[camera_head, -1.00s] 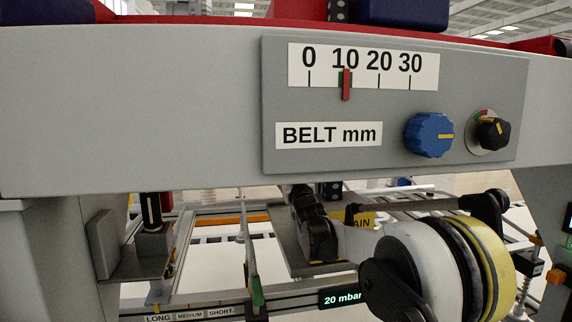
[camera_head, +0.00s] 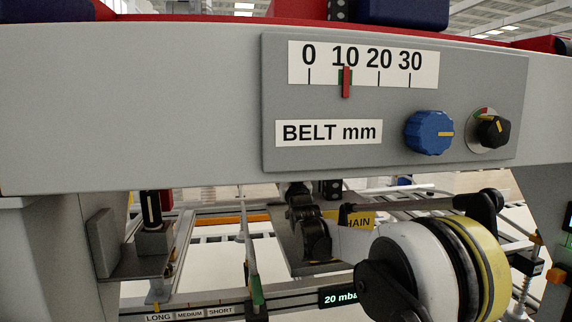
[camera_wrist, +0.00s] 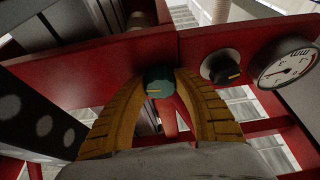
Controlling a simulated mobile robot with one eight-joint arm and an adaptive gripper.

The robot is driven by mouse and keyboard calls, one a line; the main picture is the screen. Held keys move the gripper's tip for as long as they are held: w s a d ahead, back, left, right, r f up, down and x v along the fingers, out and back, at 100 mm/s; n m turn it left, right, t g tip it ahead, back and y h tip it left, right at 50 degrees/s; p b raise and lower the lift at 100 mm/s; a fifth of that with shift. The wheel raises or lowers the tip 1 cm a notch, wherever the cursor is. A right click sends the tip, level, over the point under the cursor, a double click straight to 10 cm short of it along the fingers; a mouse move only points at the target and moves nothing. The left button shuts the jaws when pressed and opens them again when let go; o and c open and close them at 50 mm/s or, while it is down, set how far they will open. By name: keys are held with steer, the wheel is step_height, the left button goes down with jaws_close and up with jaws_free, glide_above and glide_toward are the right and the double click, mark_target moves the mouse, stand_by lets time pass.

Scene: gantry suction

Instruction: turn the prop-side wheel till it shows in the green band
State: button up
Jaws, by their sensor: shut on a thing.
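In the wrist view my gripper (camera_wrist: 163,92) has its two ribbed orange-brown fingers closed around a dark green wheel (camera_wrist: 159,80) with a short yellow mark, set on a red beam. I cannot tell from a label whether this is the prop-side wheel. In the head view my gripper is hidden. The belt scale (camera_head: 364,64) there runs from 0 to 30.
A blue knob (camera_head: 429,133) and a black knob (camera_head: 493,131) sit on the grey panel. In the wrist view a black knob (camera_wrist: 222,67) and a round dial (camera_wrist: 287,62) are right of the wheel. Below the panel are rails and a 20 mbar display (camera_head: 339,297).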

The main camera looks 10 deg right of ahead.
steer(key=m+h, duration=0.2)
steer(key=m, duration=0.2)
steer(key=m+h, duration=0.2)
steer(key=m, duration=0.2)
steer(key=shift+a+g, duration=0.15)
steer(key=shift+g, duration=0.25)
steer(key=shift+r+m+g+h+p, duration=0.1)
steer(key=shift+m+g+h+p, duration=0.4)
steer(key=shift+m, duration=0.95)
steer(key=shift+m+g+h+p, duration=0.1)
steer(key=shift+m+g+h, duration=0.2)
steer(key=shift+m+h, duration=0.85)
steer(key=shift+m+y, duration=0.35)
steer(key=shift+m, duration=0.15)
steer(key=o, duration=1.2)
steer(key=v, duration=1.2)
